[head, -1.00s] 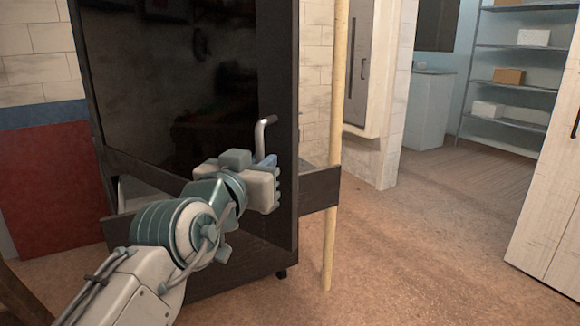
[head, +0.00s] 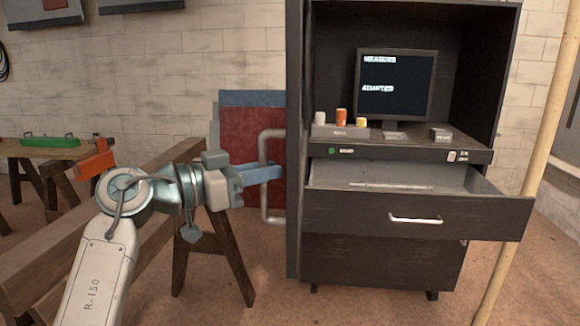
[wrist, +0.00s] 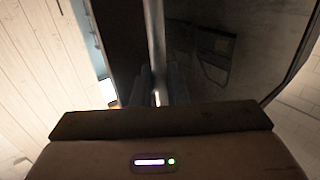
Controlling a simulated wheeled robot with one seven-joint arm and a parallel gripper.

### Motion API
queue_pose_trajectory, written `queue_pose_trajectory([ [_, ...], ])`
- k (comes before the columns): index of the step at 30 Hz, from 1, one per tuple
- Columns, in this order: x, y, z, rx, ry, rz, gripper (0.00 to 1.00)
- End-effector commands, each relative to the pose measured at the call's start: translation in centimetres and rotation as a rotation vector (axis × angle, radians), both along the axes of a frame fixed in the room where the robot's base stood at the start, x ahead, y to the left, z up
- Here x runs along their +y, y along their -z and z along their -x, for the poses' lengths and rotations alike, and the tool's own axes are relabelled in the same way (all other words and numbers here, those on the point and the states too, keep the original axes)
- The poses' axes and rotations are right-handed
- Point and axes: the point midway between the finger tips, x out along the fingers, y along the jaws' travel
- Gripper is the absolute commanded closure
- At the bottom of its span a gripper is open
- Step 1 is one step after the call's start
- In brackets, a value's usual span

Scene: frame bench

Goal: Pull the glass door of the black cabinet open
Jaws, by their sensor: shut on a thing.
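The black cabinet (head: 477,80) stands right of centre in the head view with its front uncovered. Its glass door (head: 294,120) is swung open at the cabinet's left side and shows nearly edge-on. The door's grey bar handle (head: 271,217) sticks out to the left of the door. My gripper (head: 268,173) is shut on the handle, about midway along the bar. In the wrist view the handle (wrist: 156,35) runs down between the fingers, and the dark glass door (wrist: 215,75) fills the right. The fingertips are mostly hidden in shadow there.
The cabinet holds a monitor (head: 396,85) and small items. Its lower drawer (head: 360,215) is pulled out. A pale pole (head: 535,175) stands at the right. A wooden sawhorse (head: 215,255) with a beam is close to my arm. A bench with a green item (head: 50,142) is at the far left.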

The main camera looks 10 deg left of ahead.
Motion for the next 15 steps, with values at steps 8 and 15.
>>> queue_pose_trajectory([
  [8, 1.6, -0.4, -0.6, -0.013, 0.053, 0.012, 1.00],
  [15, 1.9, -0.2, -0.5, -0.013, 0.059, 0.010, 1.00],
])
